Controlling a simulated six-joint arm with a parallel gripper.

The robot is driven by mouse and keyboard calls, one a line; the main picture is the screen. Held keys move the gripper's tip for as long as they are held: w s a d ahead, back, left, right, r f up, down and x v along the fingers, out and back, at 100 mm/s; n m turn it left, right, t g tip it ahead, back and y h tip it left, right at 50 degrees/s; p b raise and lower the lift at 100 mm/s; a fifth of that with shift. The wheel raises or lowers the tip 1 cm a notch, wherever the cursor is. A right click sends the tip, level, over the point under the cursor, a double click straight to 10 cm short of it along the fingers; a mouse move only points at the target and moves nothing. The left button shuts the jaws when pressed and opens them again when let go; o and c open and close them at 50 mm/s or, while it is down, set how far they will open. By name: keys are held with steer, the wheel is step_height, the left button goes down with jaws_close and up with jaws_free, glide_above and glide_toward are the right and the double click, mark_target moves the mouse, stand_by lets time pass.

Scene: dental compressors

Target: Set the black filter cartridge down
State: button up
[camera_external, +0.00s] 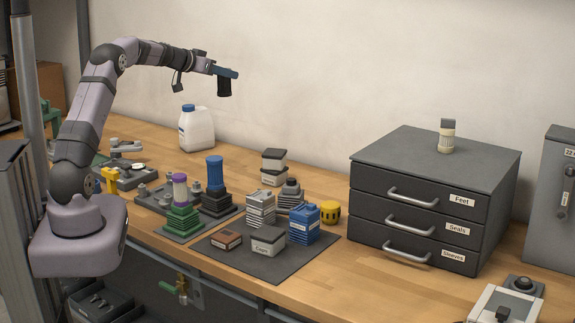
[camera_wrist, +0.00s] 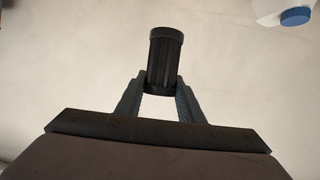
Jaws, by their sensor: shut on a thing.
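The black filter cartridge (camera_wrist: 162,58) is a ribbed black cylinder with a wider rim, held at one end between the two fingers of my gripper (camera_wrist: 160,98) in the wrist view. In the external view my gripper (camera_external: 231,73) is high above the bench, near the wall, and shut on the cartridge (camera_external: 224,87). The cartridge hangs below the fingers, in the air, touching nothing else.
A white jug (camera_external: 197,130) with a blue cap stands on the bench below. A dark mat (camera_external: 275,268) carries several small containers. A grey drawer cabinet (camera_external: 400,150) stands right, with a small filter (camera_external: 447,138) on top. Bare wood shows between jug and stacked tubs (camera_external: 273,165).

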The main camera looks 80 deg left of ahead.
step_height(320, 180, up, 3)
steer(key=shift+f, duration=0.1)
steer(key=w+d+m+t+h+b, duration=0.2)
steer(key=w+d+m+h, duration=0.2)
steer(key=w+d, duration=1.3)
steer(key=w+d+m+h+b, duration=0.15)
steer(key=w+d, duration=0.25)
steer(key=d, duration=0.4)
steer(key=w+d+m+h, duration=0.25)
steer(key=w+d, duration=0.25)
steer(key=d, duration=0.4)
steer(key=w+d+m+h+b, duration=0.1)
steer(key=w+d+h, duration=0.25)
steer(key=d, duration=0.45)
steer(key=s+d+m+g+h+b, duration=0.2)
steer(key=d+m+h, duration=0.5)
steer(key=d, duration=3.1)
steer(key=shift+m+g+y, duration=0.3)
steer(key=shift+g+y, duration=0.05)
steer(key=shift+g, duration=0.15)
steer(key=shift+w+a+f+b, duration=0.15)
steer(key=shift+f+b, duration=0.05)
steer(key=shift+f, duration=4.5)
steer(key=shift+w+a+f+b, duration=0.1)
steer(key=shift+f+b, duration=0.1)
steer(key=shift+f, duration=4.55)
steer(key=shift+w+a+f+b, duration=0.15)
steer(key=shift+f+b, duration=0.05)
steer(key=shift+f, duration=4.5)
steer(key=shift+f, duration=0.15)
